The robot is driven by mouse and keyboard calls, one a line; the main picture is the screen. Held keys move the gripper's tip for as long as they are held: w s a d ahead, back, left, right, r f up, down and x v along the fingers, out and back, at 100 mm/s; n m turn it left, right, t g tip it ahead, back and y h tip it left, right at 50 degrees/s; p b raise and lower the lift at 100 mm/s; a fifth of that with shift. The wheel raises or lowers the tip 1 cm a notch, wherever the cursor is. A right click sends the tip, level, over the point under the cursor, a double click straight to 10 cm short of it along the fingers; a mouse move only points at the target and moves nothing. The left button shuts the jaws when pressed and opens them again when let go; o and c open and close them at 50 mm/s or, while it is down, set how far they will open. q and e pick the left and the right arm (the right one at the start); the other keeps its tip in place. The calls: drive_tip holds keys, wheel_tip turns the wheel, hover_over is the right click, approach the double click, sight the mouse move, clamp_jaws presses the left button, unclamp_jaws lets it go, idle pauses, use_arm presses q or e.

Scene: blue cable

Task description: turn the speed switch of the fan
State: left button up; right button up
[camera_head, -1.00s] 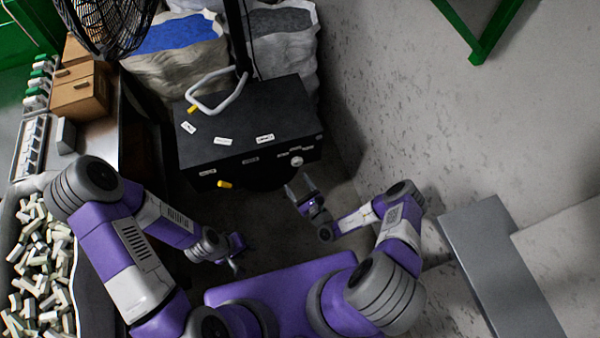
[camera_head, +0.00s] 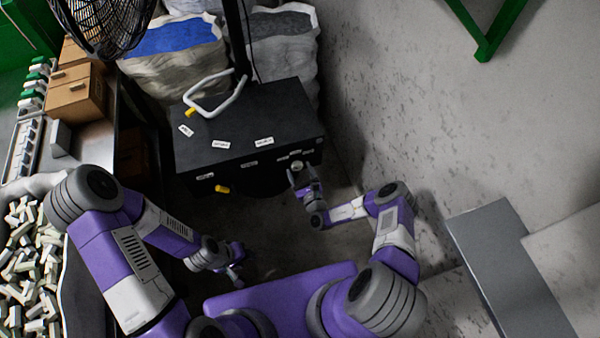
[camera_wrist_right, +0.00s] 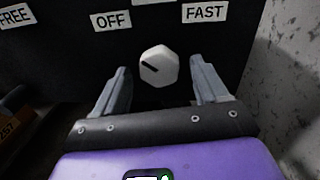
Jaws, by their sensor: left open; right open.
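The fan's black base box (camera_head: 270,115) stands ahead of me, with white labels on its top and front. The white speed switch (camera_wrist_right: 159,66) is a faceted knob on the front face, and its dark pointer line points up and left, towards the OFF label (camera_wrist_right: 111,21). The FAST label (camera_wrist_right: 204,12) is at its upper right. My right gripper (camera_wrist_right: 160,88) is open, one finger on each side of the knob, with gaps visible; contact is not seen. In the head view my right gripper (camera_head: 301,176) is at the box's front right. My left gripper (camera_head: 237,272) is open and empty, low and away from the box.
A white bent handle (camera_head: 214,98) lies over the box top. The concrete wall (camera_head: 400,110) is close on the right. A bin of pale pieces (camera_head: 30,270) stands at left.

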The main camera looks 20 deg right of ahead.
drive_tip(key=c, duration=1.1)
drive_tip(key=shift+o, duration=0.2)
drive_tip(key=shift+m, duration=0.3)
drive_tip(key=m, duration=0.4)
drive_tip(key=shift+f+m, duration=0.1)
drive_tip(key=shift+m, duration=0.2)
drive_tip(key=shift+s+a+m+t+b, duration=0.15)
drive_tip(key=shift+m+b, duration=0.1)
drive_tip(key=shift+m, duration=0.95)
drive_tip(key=shift+w+a+m+t+b, duration=0.1)
drive_tip(key=shift+m+t+b, duration=0.1)
drive_tip(key=shift+m, duration=1)
drive_tip(key=o, duration=1.1)
drive_tip(key=shift+d, duration=0.1)
drive_tip(key=shift+c, duration=0.2)
